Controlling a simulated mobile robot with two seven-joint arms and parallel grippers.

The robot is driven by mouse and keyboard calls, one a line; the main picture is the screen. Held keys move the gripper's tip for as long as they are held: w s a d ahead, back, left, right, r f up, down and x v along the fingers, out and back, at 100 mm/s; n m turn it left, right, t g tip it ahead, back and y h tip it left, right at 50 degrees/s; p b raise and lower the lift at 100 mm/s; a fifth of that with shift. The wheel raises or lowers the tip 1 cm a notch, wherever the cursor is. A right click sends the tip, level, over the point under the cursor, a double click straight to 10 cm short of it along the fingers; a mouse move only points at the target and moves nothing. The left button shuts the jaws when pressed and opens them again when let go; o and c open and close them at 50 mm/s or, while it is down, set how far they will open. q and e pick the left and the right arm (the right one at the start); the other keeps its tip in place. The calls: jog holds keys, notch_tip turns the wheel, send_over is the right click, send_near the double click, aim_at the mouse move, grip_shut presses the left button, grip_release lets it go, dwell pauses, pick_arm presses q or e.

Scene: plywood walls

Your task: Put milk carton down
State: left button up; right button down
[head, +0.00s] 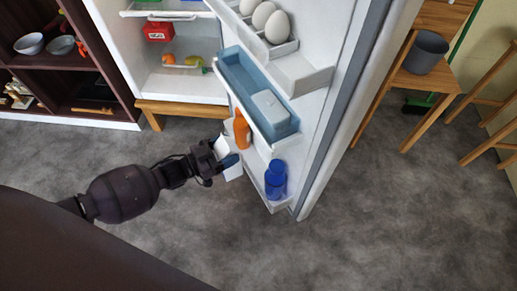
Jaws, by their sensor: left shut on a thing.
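My left gripper (226,160) is at the lower shelf of the open fridge door (338,100). It is shut on a white and blue milk carton (222,148), which is partly hidden by the fingers. The carton is beside an orange bottle (241,131) at the left end of the lower door shelf (281,205). I cannot tell whether the carton's base touches the shelf. A blue bottle (275,180) stands at the right end of that shelf. My right gripper is out of view.
Above is a blue bin (237,71) with a light blue box (270,107), and a rack with several eggs (277,27). The fridge interior (185,83) is open behind. A wooden stand (440,75) with a grey pot (426,52) is at right. The floor in front is clear.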

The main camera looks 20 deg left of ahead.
pick_arm(q)
jog(key=b+x, duration=0.2)
jog(key=x, duration=0.8)
notch_tip(320, 180, down, 7)
jog(key=b, duration=0.2)
jog(key=shift+b, duration=0.3)
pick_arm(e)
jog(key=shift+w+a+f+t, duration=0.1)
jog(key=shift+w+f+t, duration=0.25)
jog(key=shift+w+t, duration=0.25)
pick_arm(q)
jog(key=shift+r, duration=0.1)
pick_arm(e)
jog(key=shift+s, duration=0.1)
pick_arm(q)
jog(key=o, duration=1.7)
jog(key=shift+f, duration=0.25)
